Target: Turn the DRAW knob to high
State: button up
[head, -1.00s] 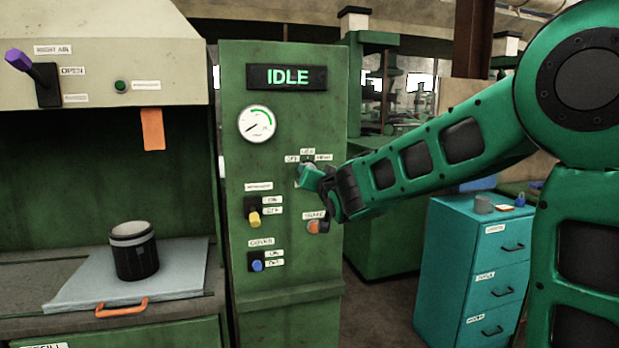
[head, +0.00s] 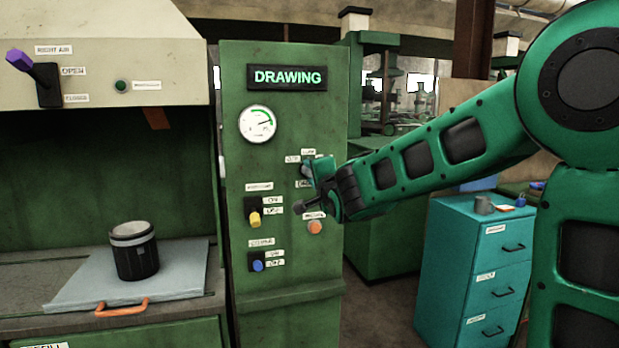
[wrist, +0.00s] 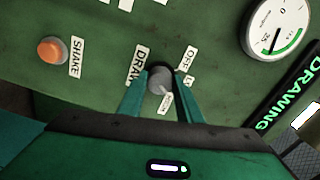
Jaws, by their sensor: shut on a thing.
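The DRAW knob is a small grey knob (wrist: 158,80) on the green control panel (head: 290,215). My gripper (wrist: 160,88) is shut on it, one teal finger on either side. In the head view my gripper (head: 310,170) is at the panel and largely hides the knob. Labels OFF and DRAW show beside the knob in the wrist view; another label lies partly behind the fingers. The knob's exact pointing is hard to read. The display (head: 287,77) reads DRAWING. The gauge (head: 257,124) needle points to the right, near the green band.
An orange SHAKE button (head: 315,227) sits below the knob. Yellow (head: 254,218) and blue (head: 258,265) switches are to the left. A dark canister (head: 135,250) stands on a tray (head: 80,290) under the hood. A teal drawer cabinet (head: 475,265) stands right.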

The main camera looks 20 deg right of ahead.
jog(key=shift+d+f+m, duration=0.15)
jog(key=shift+m, duration=0.45)
jog(key=shift+d+f+m, duration=0.1)
jog(key=shift+m, duration=0.5)
jog(key=o, duration=1)
jog(key=shift+o, duration=0.2)
jog(key=shift+a+r, duration=0.1)
jog(key=shift+a, duration=0.05)
jog(key=s, duration=1)
jog(key=shift+s, duration=0.35)
